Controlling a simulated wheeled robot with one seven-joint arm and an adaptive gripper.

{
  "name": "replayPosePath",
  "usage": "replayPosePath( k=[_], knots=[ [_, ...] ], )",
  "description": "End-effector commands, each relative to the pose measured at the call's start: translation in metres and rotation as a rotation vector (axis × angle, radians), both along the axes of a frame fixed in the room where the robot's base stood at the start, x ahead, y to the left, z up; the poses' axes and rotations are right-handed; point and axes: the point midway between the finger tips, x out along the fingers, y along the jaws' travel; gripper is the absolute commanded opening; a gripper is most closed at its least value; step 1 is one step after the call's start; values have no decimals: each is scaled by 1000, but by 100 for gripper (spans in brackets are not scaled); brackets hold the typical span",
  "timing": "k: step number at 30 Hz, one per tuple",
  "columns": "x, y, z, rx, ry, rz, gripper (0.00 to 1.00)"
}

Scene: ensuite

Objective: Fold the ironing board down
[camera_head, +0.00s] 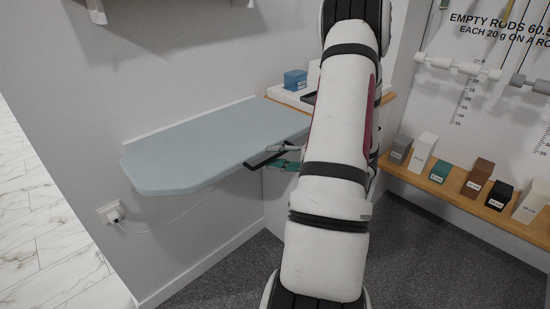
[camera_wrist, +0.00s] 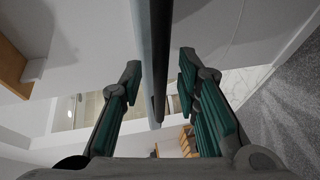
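The ironing board (camera_head: 210,145) is a pale blue-grey panel. It stands out flat and level from the left wall. A dark flat bar (camera_head: 262,160) shows beside its near right edge; I cannot tell how it is joined to the board. My gripper (camera_head: 277,156) is at this bar, with teal and grey fingers partly hidden by my arm. In the wrist view my gripper (camera_wrist: 160,65) is open, with one finger on each side of a long edge-on strip (camera_wrist: 162,45), grey on the left and dark on the right. Gaps show between the strip and both fingers.
A wooden shelf (camera_head: 274,94) with a blue box (camera_head: 295,79) adjoins the board's far end. A wall socket with a plug and cord (camera_head: 113,214) is below the board. A low wooden shelf (camera_head: 465,200) with several small boxes stands right. Carpet (camera_head: 215,285) below is clear.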

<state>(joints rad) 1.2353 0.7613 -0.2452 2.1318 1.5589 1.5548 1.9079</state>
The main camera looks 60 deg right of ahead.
Motion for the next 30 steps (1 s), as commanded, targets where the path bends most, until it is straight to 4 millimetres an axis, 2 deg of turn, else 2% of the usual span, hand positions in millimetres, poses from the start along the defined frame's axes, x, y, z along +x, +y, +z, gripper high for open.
replayPosePath(
  k=[10,14,23,30],
  knots=[
    [4,1,-1,0,0,0,30],
    [3,1,-1,0,0,0,0],
    [3,1,0,0,0,1,0],
    [3,1,19,0,-2,1,0]
  ],
)
